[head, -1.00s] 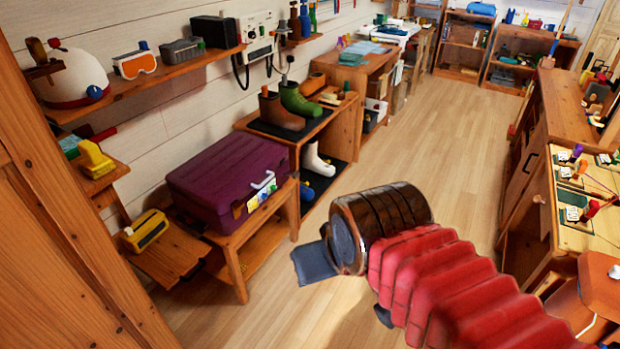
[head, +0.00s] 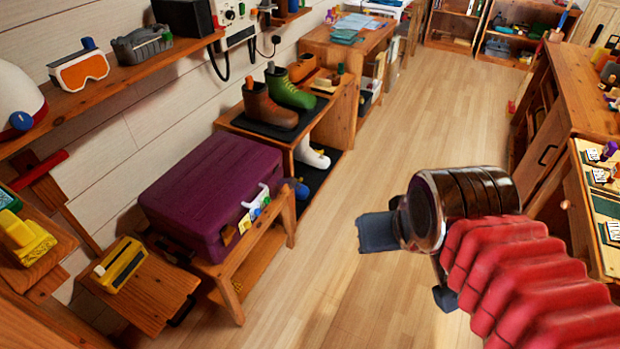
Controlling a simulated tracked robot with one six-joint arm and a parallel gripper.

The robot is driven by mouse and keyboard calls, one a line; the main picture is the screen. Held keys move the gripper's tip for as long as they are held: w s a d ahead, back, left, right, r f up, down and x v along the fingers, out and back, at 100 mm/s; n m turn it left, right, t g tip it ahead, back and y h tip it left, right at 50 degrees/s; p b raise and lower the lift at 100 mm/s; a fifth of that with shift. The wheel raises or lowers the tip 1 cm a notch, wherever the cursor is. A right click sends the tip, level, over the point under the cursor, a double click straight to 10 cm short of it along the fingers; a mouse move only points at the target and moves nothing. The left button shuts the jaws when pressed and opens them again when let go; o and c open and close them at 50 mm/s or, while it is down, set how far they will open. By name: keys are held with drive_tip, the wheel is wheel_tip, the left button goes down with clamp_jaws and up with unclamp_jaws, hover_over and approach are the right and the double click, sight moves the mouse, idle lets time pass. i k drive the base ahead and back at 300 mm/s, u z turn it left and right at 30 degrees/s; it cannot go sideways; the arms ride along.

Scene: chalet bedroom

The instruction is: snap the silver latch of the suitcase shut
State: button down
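The purple suitcase (head: 205,185) lies closed-looking on a low wooden bench in the left middle of the head view. A pale curved handle (head: 262,199) and several small stickers show on its front face. The silver latch is too small to make out for certain. My gripper (head: 411,266) hangs over the floor to the right of the suitcase, well apart from it. One flat grey finger points left and a second dark finger shows lower right, with a gap between them. I see nothing held.
The suitcase's wooden bench (head: 240,274) stands beside a boot rack (head: 300,147). A yellow box (head: 120,263) sits on a low stand to the left. A shelf (head: 120,92) with goggles runs above. A cabinet (head: 545,130) stands at right; the floor (head: 350,180) between is clear.

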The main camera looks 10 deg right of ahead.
sight(292, 182)
drive_tip(key=u, duration=0.05)
drive_tip(key=i, duration=0.75)
drive_tip(key=u, duration=0.9)
drive_tip(key=i, duration=0.5)
drive_tip(key=u, duration=0.3)
